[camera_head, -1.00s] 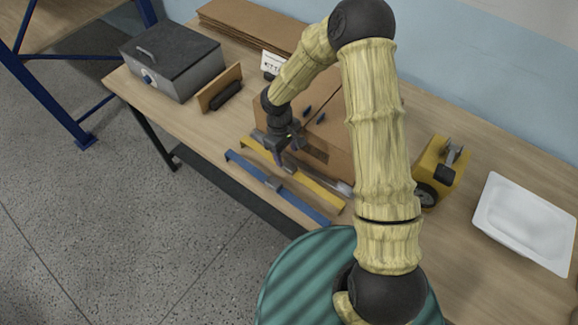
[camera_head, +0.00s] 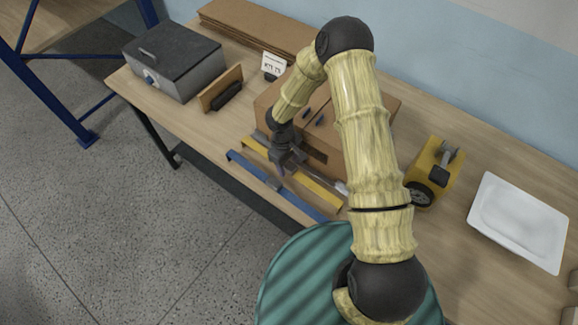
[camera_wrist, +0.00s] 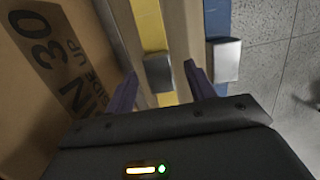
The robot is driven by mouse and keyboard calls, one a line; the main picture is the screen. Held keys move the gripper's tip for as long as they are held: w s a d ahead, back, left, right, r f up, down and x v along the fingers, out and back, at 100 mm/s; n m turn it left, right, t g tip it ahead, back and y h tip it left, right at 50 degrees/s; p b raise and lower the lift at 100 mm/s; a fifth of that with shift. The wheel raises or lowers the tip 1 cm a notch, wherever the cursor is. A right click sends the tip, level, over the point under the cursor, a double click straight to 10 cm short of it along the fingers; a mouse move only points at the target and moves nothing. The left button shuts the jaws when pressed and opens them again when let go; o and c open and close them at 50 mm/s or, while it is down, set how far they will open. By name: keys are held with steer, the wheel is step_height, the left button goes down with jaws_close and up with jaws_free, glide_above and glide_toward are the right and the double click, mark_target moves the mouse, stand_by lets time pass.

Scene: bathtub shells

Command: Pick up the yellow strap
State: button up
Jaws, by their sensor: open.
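The yellow strap (camera_head: 318,192) lies on the table between the blue strap and the cardboard box, partly hidden by my gripper. In the wrist view the yellow strap (camera_wrist: 149,28) runs down from the top edge, with a grey buckle (camera_wrist: 158,73) on it. My gripper (camera_wrist: 160,74) is open, and its two purple fingers appear on either side of the buckle. In the head view my gripper (camera_head: 283,168) is low over the strap's middle. I cannot tell whether the fingers touch it.
The blue strap (camera_head: 305,207) with its own grey buckle (camera_wrist: 225,60) lies parallel, near the table's front edge. The cardboard box (camera_head: 328,160) stands close behind the yellow strap. A yellow tool (camera_head: 431,170) and a white tray (camera_head: 520,222) are to the right. A grey metal box (camera_head: 173,60) is at left.

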mark_target(288, 165)
stand_by(0.5)
steer(key=c, duration=1.1)
step_height(288, 165, up, 10)
steer(key=b, duration=0.3)
